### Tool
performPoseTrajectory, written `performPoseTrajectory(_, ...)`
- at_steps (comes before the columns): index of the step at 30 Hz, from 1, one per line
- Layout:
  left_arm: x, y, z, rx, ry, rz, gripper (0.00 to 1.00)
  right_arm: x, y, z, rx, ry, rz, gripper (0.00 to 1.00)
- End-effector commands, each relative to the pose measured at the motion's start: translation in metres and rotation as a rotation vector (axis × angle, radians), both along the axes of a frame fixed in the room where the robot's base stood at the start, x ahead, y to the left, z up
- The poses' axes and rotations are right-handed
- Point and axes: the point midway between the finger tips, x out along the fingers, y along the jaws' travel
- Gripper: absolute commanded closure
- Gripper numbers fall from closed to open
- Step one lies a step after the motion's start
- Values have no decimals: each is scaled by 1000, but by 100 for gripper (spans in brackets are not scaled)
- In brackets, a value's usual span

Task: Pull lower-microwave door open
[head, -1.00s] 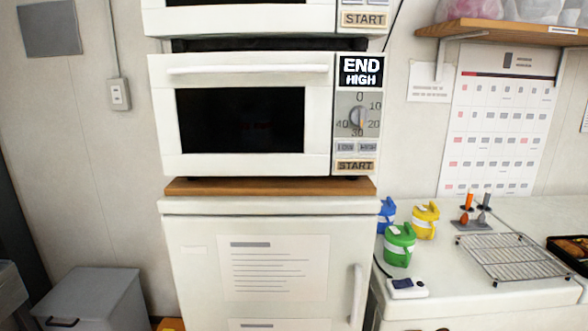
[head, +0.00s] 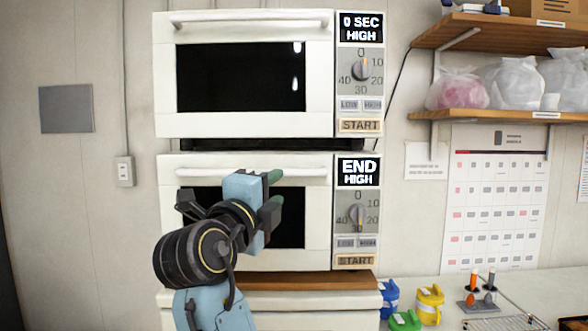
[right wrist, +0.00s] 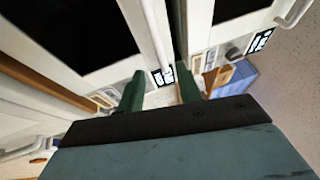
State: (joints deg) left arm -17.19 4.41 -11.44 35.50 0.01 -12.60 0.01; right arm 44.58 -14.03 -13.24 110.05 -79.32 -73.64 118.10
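The lower microwave (head: 319,215) is white with a dark window, and its display reads END HIGH. Its door looks shut. A white horizontal handle bar (head: 308,173) runs along the top of the door. My left gripper is out of view.
The upper microwave (head: 322,75) sits directly above, showing 0 SEC HIGH. A wooden board (head: 320,282) lies under the lower one. At right, a counter holds blue, yellow (head: 430,303) and green containers and a wire rack, with shelves (head: 480,33) above.

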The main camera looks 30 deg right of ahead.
Motion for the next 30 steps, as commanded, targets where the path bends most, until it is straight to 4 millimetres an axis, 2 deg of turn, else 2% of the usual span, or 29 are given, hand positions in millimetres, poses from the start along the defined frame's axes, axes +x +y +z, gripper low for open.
performPoseTrajectory(6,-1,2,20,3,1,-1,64,27,-40,13,-5,2,-4,65)
performPoseTrajectory(13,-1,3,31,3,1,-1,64,49,-68,18,-5,4,-1,65)
performPoseTrajectory(18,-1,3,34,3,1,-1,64,56,-77,18,-3,3,0,65)
performPoseTrajectory(27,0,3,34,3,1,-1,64,57,-79,18,-2,3,1,65)
performPoseTrajectory(30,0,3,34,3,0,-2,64,57,-79,18,-2,3,1,78)
